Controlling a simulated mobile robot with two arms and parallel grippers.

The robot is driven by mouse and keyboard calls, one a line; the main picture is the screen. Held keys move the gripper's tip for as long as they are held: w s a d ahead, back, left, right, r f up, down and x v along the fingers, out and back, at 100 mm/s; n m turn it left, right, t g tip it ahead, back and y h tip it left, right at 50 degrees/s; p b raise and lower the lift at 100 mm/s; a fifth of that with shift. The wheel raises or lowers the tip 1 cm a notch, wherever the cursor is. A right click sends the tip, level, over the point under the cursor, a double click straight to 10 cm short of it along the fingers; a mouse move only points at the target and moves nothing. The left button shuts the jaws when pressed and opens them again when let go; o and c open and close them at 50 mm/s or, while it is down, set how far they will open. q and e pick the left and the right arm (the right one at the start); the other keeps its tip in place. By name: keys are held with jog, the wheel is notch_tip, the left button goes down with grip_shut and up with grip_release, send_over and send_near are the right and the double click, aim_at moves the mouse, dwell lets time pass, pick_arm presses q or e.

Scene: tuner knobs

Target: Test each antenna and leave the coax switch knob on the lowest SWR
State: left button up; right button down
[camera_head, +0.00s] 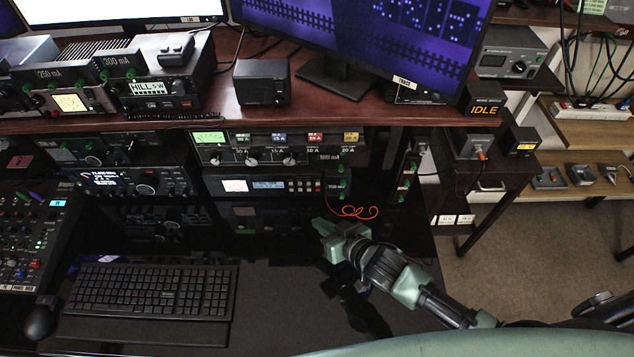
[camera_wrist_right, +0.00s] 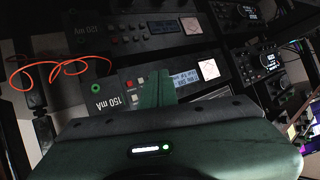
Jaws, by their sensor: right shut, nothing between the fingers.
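My right gripper (camera_head: 325,228) is shut and empty, just in front of the lower part of the middle equipment rack. In the wrist view its green fingers (camera_wrist_right: 155,90) are together, in front of a panel (camera_wrist_right: 130,92) marked 150 mA; contact cannot be told. A tuner-like unit (camera_head: 280,154) with a lit green meter and several knobs sits in the rack. Below it is a unit (camera_head: 268,186) with a blue display and white meter. A grey box (camera_head: 508,62) with one round knob stands at upper right. I cannot tell which knob is the coax switch. My left gripper is out of view.
A keyboard (camera_head: 150,291) lies on the black desk at left. A red wire (camera_head: 352,211) curls right of the rack. Radios and a monitor (camera_head: 370,40) fill the upper shelf.

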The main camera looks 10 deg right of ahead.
aim_at(318, 183)
jog(key=shift+w+d, duration=0.1)
jog(key=shift+w, duration=0.6)
jog(key=w+b, duration=0.1)
jog(key=w, duration=0.1)
jog(key=w+d+b, duration=0.1)
jog(key=w, duration=0.2)
jog(key=shift+w+b, duration=0.3)
jog(key=shift+w+d, duration=0.25)
jog(key=shift+w, duration=0.55)
dwell(0.6)
jog(key=shift+w+d, duration=0.1)
jog(key=shift+w, duration=0.35)
jog(key=shift+w, duration=0.35)
dwell(0.5)
jog(key=shift+s, duration=0.1)
jog(key=shift+s+p, duration=0.45)
jog(key=shift+s, duration=0.25)
jog(key=shift+s, duration=0.1)
